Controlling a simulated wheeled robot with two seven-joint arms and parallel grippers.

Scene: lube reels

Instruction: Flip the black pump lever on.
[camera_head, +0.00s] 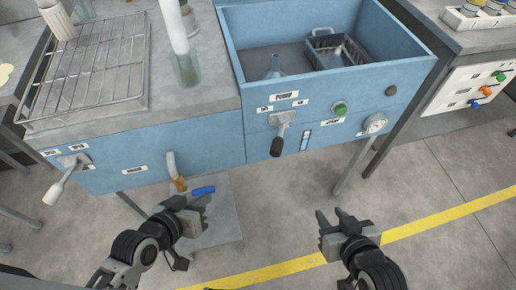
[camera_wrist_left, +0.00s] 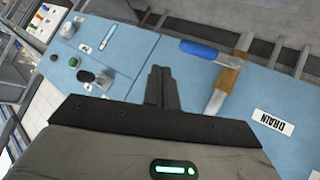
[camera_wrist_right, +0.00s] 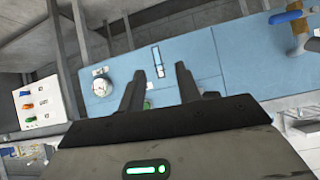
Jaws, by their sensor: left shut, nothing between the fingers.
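The pump lever (camera_head: 277,147) has a black grip on a metal arm and hangs down from its mount, under a PUMP label (camera_head: 286,97) on the blue front panel. Its black grip also shows in the left wrist view (camera_wrist_left: 86,76), left of my fingers. My left gripper (camera_head: 206,203) is shut and empty, below and left of the lever, near the drain pipe. Its fingers show together in the left wrist view (camera_wrist_left: 161,88). My right gripper (camera_head: 330,214) is open and empty, below and right of the lever. Neither gripper touches it.
A green button (camera_head: 340,108) and a gauge (camera_head: 375,123) sit right of the lever. A white-handled lever (camera_head: 54,192) is at the far left. A drain pipe (camera_head: 177,175) with a blue handle (camera_head: 203,190) sticks out near my left gripper. The space before the lever is clear.

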